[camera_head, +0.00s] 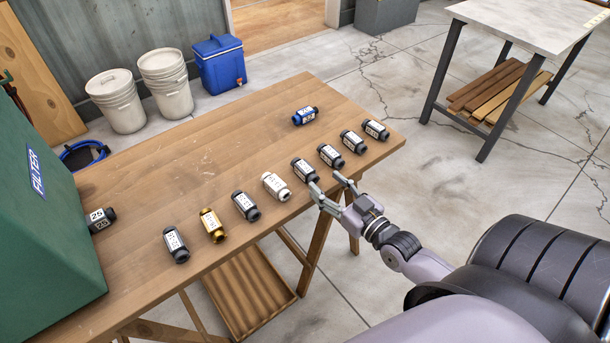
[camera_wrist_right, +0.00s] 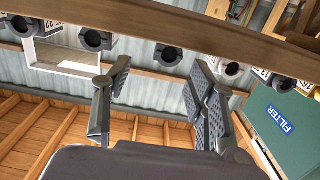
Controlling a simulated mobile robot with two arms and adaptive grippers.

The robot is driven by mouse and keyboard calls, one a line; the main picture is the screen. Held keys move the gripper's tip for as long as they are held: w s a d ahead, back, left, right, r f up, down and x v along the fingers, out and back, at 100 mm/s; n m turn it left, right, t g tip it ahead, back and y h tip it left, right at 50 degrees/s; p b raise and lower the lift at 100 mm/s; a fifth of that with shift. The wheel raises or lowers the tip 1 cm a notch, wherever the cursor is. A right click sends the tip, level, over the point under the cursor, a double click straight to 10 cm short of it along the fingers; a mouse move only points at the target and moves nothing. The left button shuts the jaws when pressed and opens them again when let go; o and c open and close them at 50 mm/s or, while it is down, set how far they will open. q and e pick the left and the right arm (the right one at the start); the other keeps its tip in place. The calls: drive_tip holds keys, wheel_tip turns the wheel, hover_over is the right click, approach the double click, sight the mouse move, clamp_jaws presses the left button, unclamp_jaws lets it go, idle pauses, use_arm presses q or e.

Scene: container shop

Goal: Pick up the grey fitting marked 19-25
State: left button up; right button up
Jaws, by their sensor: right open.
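Several grey fittings with white labels lie in a row along the table's front edge: a left one (camera_head: 176,245), one beside the brass fitting (camera_head: 246,206), one right of the white fitting (camera_head: 305,170), and further ones (camera_head: 330,155) to the right. Their markings are too small to read, so I cannot tell which is 19-25. My right gripper (camera_head: 326,183) is open and empty at the front edge, near the third and fourth of these. In the right wrist view, a dark fitting (camera_wrist_right: 168,55) shows beyond and between its fingers. My left gripper is not in view.
A brass fitting (camera_head: 213,225) and a white fitting (camera_head: 276,186) share the row. A blue fitting (camera_head: 305,115) lies farther back. A dark fitting marked 25 (camera_head: 101,219) lies by the green FILTER box (camera_head: 45,230). The middle of the wooden table (camera_head: 200,150) is clear.

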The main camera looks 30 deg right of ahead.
sight(318, 177)
drive_tip(key=w, duration=0.3)
drive_tip(key=shift+w+a+f+b, duration=0.1)
drive_tip(key=shift+w+a+b, duration=0.1)
drive_tip(key=shift+w+b, duration=0.2)
drive_tip(key=w, duration=0.2)
drive_tip(key=w+a+b, duration=0.1)
drive_tip(key=w, duration=0.1)
drive_tip(key=shift+w, duration=0.4)
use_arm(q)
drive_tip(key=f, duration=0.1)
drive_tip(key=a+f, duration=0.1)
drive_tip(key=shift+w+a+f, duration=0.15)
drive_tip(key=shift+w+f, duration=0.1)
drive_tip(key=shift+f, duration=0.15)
use_arm(e)
drive_tip(key=shift+c, duration=0.2)
clamp_jaws()
